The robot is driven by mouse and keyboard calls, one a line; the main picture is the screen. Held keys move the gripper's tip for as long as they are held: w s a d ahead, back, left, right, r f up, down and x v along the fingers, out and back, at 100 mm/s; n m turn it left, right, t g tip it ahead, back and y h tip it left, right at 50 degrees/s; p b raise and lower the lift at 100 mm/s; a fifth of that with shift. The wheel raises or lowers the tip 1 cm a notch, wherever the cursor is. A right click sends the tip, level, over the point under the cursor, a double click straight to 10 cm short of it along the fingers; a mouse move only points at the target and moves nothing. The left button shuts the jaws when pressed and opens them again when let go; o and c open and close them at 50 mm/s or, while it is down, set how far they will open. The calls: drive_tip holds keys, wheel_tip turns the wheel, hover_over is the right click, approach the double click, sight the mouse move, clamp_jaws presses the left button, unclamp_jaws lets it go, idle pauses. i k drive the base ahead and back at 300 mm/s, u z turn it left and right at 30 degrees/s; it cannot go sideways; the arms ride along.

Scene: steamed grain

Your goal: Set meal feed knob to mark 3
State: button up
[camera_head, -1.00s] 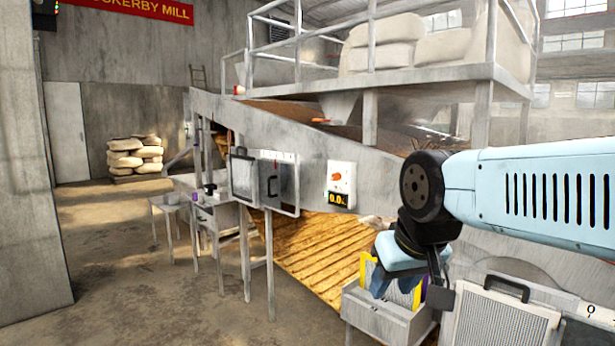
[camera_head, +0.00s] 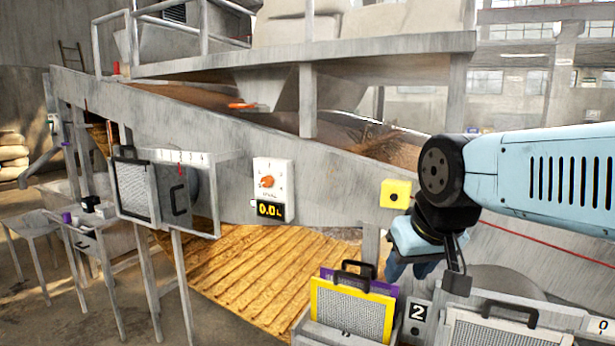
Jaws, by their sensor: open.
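The meal feed knob appears to be the orange knob (camera_head: 267,181) on a white control panel (camera_head: 273,170) fixed to the grey sloping machine side. Small marks ring the knob, too small to read. A dark display (camera_head: 270,211) under it shows orange digits that look like 0.0. My gripper (camera_head: 395,268) hangs to the right of the panel, apart from it, beside a yellow button box. Its blue-grey fingers are partly hidden behind my wrist, and nothing shows in them.
A yellow box with a black button (camera_head: 395,194) sits right of the panel. Framed screens, one yellow-edged (camera_head: 352,308), stand in a holder below my gripper. A metal frame with a screen (camera_head: 135,188) juts out left of the panel. Space directly before the panel looks clear.

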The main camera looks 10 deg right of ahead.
sight(267, 181)
drive_tip(key=z, duration=0.05)
drive_tip(key=i, duration=0.4)
drive_tip(key=z, duration=0.3)
drive_tip(key=k, duration=0.9)
drive_tip(key=z, duration=0.15)
drive_tip(key=i, duration=1.4)
drive_tip(key=u, duration=0.05)
